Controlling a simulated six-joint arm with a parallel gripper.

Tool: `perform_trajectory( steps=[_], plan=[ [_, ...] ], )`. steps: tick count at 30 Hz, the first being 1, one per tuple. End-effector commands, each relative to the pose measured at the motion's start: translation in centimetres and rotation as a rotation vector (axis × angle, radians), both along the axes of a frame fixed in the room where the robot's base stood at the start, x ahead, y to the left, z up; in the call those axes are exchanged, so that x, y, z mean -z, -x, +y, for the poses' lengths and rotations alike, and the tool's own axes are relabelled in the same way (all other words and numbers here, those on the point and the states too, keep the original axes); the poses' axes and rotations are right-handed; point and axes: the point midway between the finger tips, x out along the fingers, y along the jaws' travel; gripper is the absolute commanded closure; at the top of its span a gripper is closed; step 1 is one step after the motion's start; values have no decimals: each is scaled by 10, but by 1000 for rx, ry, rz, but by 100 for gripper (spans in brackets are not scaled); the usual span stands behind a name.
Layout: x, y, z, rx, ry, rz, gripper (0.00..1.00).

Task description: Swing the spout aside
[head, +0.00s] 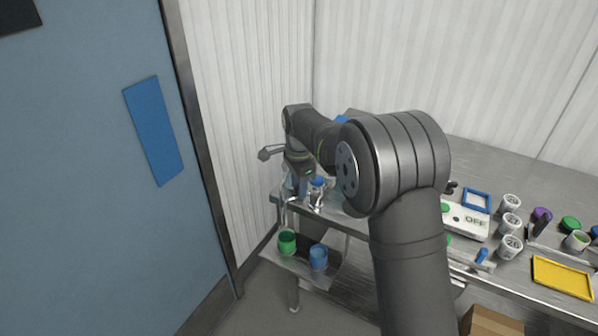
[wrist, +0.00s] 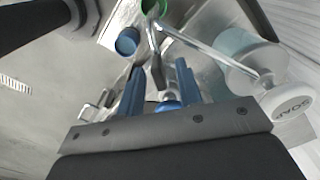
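In the wrist view a thin metal spout (wrist: 200,45) runs from beside the white soap dispenser (wrist: 290,102) toward the green cup (wrist: 152,7). A bent metal arm with a dark end (wrist: 157,72) comes down from the spout's far end. My gripper (wrist: 160,68) is open. Its two blue fingers stand either side of the dark end, with visible gaps; I cannot tell whether they are level with it. In the head view my gripper (head: 299,188) is at the bench's left end, above the curved metal spout (head: 284,212), and hides part of the dispenser area.
A lower shelf (head: 300,268) holds a green cup (head: 287,243) and a blue cup (head: 318,257). A small blue-topped item (head: 317,183) stands close to my gripper. A scale (head: 466,222), white cups (head: 510,223) and a yellow tray (head: 562,277) lie to the right.

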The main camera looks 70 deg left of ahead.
Motion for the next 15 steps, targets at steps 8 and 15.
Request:
perform_trajectory(
  steps=[8,15],
  plan=[
    [-49,0,1,0,-5,0,67],
    [-109,0,1,0,-6,0,67]
  ],
)
